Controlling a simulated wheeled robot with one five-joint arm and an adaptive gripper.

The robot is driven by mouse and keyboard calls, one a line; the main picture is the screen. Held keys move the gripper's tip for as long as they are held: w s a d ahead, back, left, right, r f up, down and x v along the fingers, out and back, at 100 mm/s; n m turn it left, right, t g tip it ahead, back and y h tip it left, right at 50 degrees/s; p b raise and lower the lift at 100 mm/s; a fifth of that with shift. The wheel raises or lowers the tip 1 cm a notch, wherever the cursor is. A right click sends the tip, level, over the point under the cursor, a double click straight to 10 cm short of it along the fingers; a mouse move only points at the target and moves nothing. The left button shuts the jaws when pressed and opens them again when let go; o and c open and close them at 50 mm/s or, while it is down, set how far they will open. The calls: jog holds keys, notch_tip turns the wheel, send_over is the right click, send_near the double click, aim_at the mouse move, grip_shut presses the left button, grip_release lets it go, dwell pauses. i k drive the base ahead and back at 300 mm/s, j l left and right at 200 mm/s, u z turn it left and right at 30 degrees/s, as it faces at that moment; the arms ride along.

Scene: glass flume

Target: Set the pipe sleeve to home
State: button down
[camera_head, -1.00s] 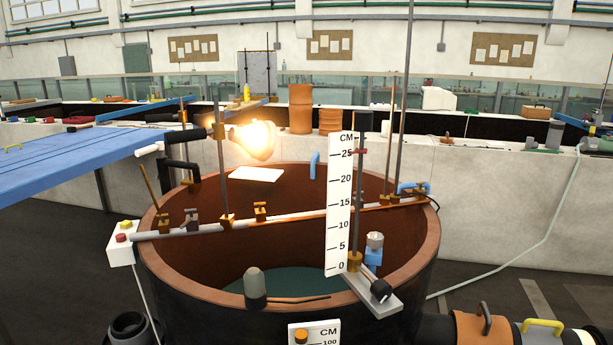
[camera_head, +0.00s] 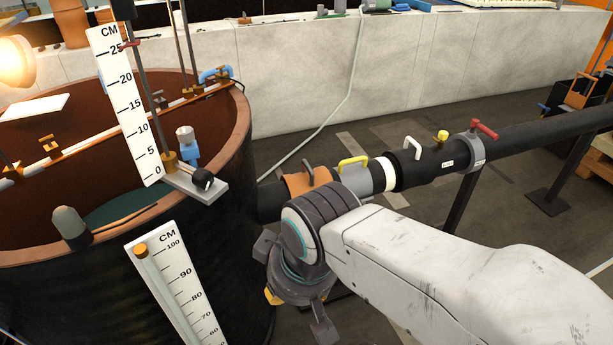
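A dark pipe runs from the round tank to the upper right and carries several fittings. From the left they are a copper-orange collar with a dark handle (camera_head: 308,178), a grey sleeve with a yellow handle (camera_head: 363,177), a white ring (camera_head: 387,172) and a black sleeve with a white handle (camera_head: 425,165). I cannot tell which of them the task calls the pipe sleeve. My gripper (camera_head: 293,285) points down between the tank and the pipe, in front of the orange collar. Its finger links stand spread to either side, so it looks open. Its fingertips are hidden and nothing shows held.
The round tank (camera_head: 240,150) fills the left, with a CM scale (camera_head: 172,285) on its front. A brass knob (camera_head: 441,136) and a red-handled flange (camera_head: 477,150) sit farther along the pipe. Floor behind the pipe is mostly clear; a pale hose (camera_head: 340,105) crosses there.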

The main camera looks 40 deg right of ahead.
aim_at(416, 163)
jog(key=z, duration=1.75)
